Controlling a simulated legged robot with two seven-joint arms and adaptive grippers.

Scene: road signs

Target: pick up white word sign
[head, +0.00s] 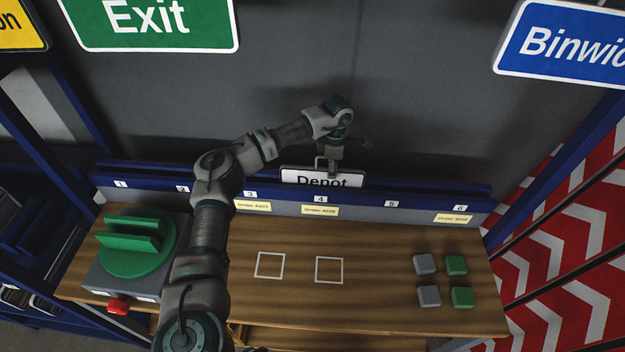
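The white word sign (297,179) reads "Depot" and stands upright in the blue rack (420,190) behind the wooden table, above the label 4. Its lower part is hidden behind the rack's front wall. My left arm reaches up from the lower left, and my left gripper (332,168) is at the sign's top edge from above. One finger overlaps the front face of the sign near its middle. I cannot tell whether the fingers are clamped on it. My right gripper is not in view.
A grey box with a green turntable (150,262) and red button (118,307) stands on the left. Grey and green buttons (456,265) are on the right. Two white squares (329,270) mark the clear table middle. Exit (150,40) and Binwick-like (560,50) signs hang above.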

